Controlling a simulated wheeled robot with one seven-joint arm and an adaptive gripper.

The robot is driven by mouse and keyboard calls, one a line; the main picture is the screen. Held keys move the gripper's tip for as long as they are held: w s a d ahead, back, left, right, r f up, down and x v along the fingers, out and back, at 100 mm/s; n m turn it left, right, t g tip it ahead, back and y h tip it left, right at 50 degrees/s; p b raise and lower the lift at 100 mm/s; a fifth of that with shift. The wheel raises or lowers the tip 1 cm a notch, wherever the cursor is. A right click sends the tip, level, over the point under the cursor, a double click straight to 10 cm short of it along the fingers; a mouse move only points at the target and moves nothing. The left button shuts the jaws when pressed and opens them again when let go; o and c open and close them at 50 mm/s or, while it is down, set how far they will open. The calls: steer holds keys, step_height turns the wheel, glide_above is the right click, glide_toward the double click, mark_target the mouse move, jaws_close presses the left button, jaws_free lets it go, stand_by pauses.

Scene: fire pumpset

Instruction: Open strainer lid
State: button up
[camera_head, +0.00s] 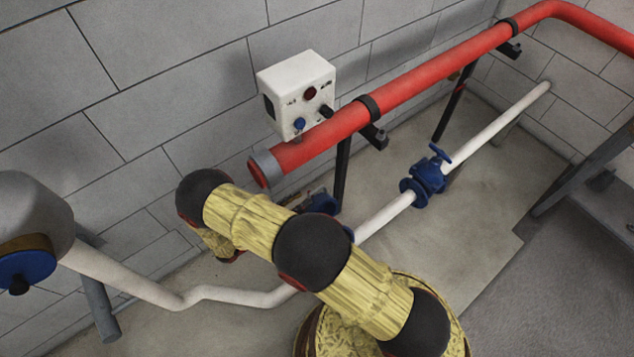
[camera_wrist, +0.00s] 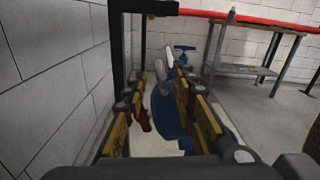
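In the wrist view my gripper (camera_wrist: 160,80) is open, with its two yellow-and-black fingers apart. A blue rounded part (camera_wrist: 168,115), which looks like the strainer or its lid, shows between and beyond the fingers. I cannot tell whether either finger touches it. A small red part (camera_wrist: 144,120) shows near the left finger. In the head view a blue fitting on the white pipe, likely the strainer (camera_head: 321,203), is mostly hidden behind my yellow arm. My gripper cannot be made out there.
A thick red pipe (camera_head: 400,85) runs above on black supports. A white control box (camera_head: 297,90) is by the wall. A blue valve (camera_head: 425,180) sits farther along the white pipe (camera_head: 385,216). A metal table (camera_wrist: 245,70) stands at the right; the floor before it is clear.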

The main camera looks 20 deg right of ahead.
mark_target(310, 194)
steer(key=shift+b+x, duration=0.8)
steer(key=shift+x, duration=3.1)
steer(key=c, duration=0.3)
steer(key=c, duration=0.4)
jaws_close()
